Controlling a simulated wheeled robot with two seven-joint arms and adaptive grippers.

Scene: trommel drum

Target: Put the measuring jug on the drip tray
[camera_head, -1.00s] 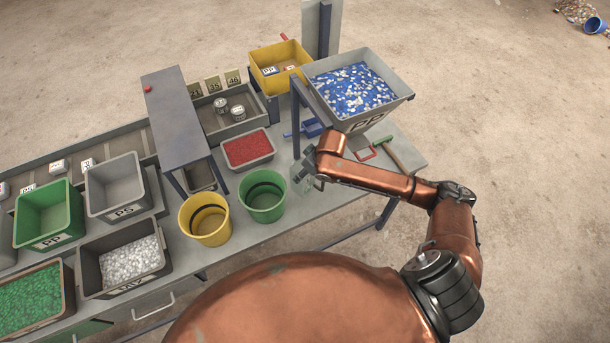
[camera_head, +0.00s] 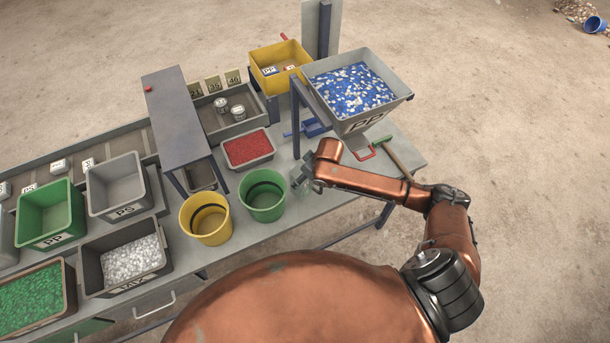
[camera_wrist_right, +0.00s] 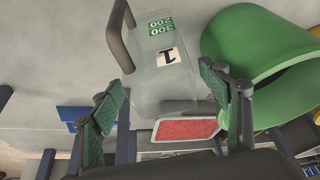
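The measuring jug (camera_wrist_right: 170,75) is a clear, greyish jug with a dark handle, green 300 and 200 marks and a white label with a 1. In the right wrist view it is just ahead of my right gripper (camera_wrist_right: 160,98). The green-padded fingers are spread, one toward each side of the jug, with gaps visible. In the head view my right gripper (camera_head: 302,177) is low at the bench, right of the green bucket, and mostly hides the jug. I cannot tell which tray is the drip tray. My left gripper is not in view.
A green bucket (camera_head: 263,203) and a yellow bucket (camera_head: 206,226) stand left of my right gripper. A tray of red pellets (camera_head: 248,150) is behind them. A blue scoop (camera_head: 314,127), a green-headed tool (camera_head: 383,141) and a raised PP hopper (camera_head: 374,122) are close by.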

